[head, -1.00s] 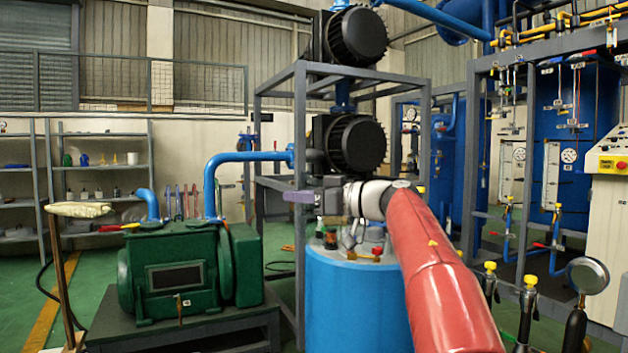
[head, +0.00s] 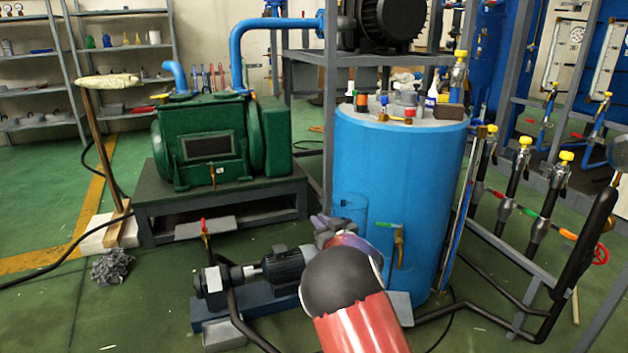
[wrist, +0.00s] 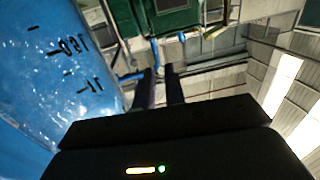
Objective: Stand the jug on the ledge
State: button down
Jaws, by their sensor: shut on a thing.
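A clear jug (head: 350,208) shows faintly against the blue tank in the head view, its rim and walls just visible. In the wrist view dark graduation marks on the jug (wrist: 75,47) stand out against blue at the left. My gripper (head: 320,222) is at the jug's lower left in the head view, low in front of the tank. The fingers (wrist: 162,75) are close together, shut on the jug; the exact part held is hard to see. My red arm hides what lies below. I cannot tell which surface is the ledge.
The blue tank (head: 400,180) has several bottles on its top and a brass tap (head: 398,245) on its front. The green pump (head: 210,145) stands on a dark bench at left. A small motor (head: 285,266) and pipes lie low. Open floor is at lower left.

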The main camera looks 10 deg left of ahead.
jog(key=s+d+f+m+t+h+b, duration=0.1)
jog(key=s+d+f+m+h, duration=0.3)
jog(key=f, duration=0.3)
jog(key=s+d+f+m+t+h+b, duration=0.1)
jog(key=s+d+f+h, duration=0.2)
jog(key=d+f, duration=0.35)
jog(key=s+d+f+m+t+h+b, duration=0.1)
jog(key=s+d+f+m+t+h, duration=0.2)
jog(key=f, duration=0.6)
jog(key=w+d+f+g+h+b, duration=0.1)
jog(key=w+b, duration=0.5)
jog(key=w, duration=0.9)
jog(key=shift+f, duration=0.3)
jog(key=shift+f+b, duration=0.45)
jog(key=shift+b, duration=0.35)
jog(key=c, duration=1.4)
grip_release()
